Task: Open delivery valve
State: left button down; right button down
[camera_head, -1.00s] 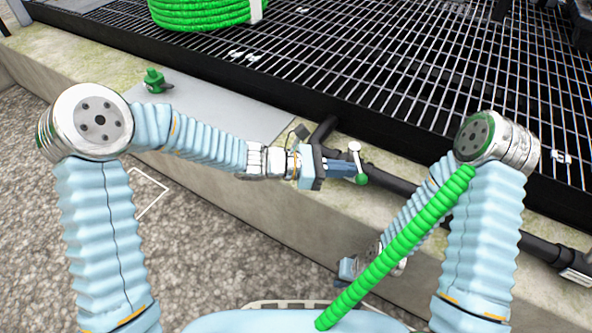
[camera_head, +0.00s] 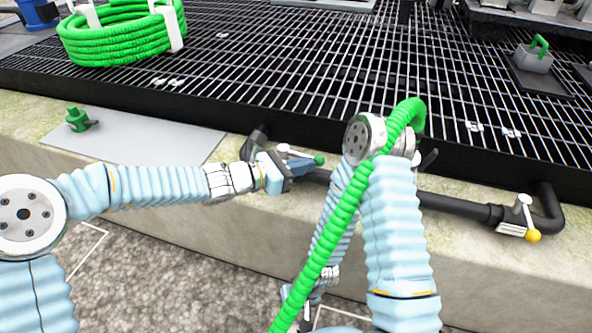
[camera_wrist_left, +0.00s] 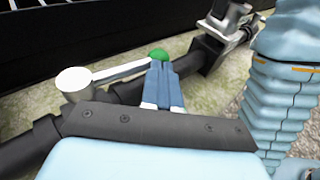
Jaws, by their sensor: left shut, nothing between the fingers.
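A valve with a white lever ending in a green knob (camera_head: 319,160) sits on the black pipe (camera_head: 455,203) along the concrete ledge. The lever points right, roughly along the pipe. In the left wrist view, the lever (camera_wrist_left: 122,70) runs from its round pivot to the green knob (camera_wrist_left: 159,54). My left gripper (camera_head: 290,170) is shut and empty. Its blue fingertips (camera_wrist_left: 161,68) are right at the knob; I cannot tell if they touch. My right gripper (camera_head: 298,298) hangs low, partly hidden by the green hose and arm; its jaws are unclear.
Another valve, with a yellow knob (camera_head: 533,235), is farther right on the pipe. A green hose (camera_head: 330,235) drapes over my right arm. A coiled green hose (camera_head: 110,38) lies on the black grating (camera_head: 300,75). A green fitting (camera_head: 78,119) stands on a grey plate.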

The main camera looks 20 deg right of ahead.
pick_arm(q)
jog(key=shift+w+d, duration=0.1)
jog(key=shift+d, duration=0.3)
pick_arm(e)
jog(key=shift+f, duration=0.1)
pick_arm(q)
jog(key=shift+d, duration=0.1)
dwell(0.3)
